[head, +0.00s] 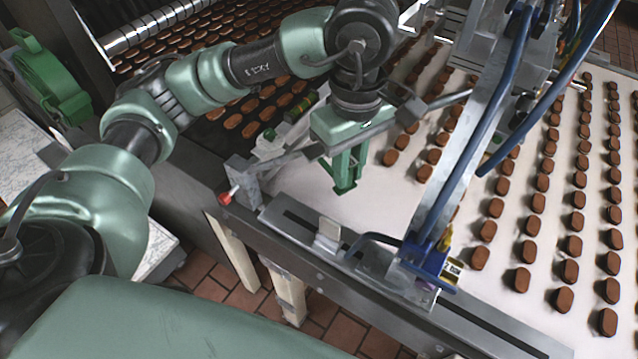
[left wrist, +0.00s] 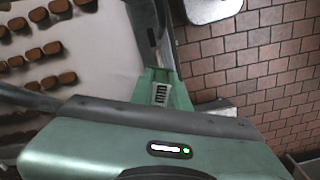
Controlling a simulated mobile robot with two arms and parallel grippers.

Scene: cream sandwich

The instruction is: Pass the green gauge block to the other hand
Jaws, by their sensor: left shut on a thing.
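My left gripper (head: 345,184) points down over the near left part of the pale conveyor belt, just behind the machine's front rail. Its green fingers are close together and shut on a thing. I take this to be the green gauge block, but its outline cannot be told apart from the fingers. In the left wrist view the green fingers (left wrist: 160,88) show beyond the wrist housing, with a dark ribbed patch between them. My right gripper is in neither view.
Rows of brown biscuits (head: 541,183) lie on the pale belt (head: 385,207). A metal arm with blue hoses (head: 472,155) stands right of my left gripper. A rod with a red tip (head: 225,198) juts out at the front rail. Brick floor lies below.

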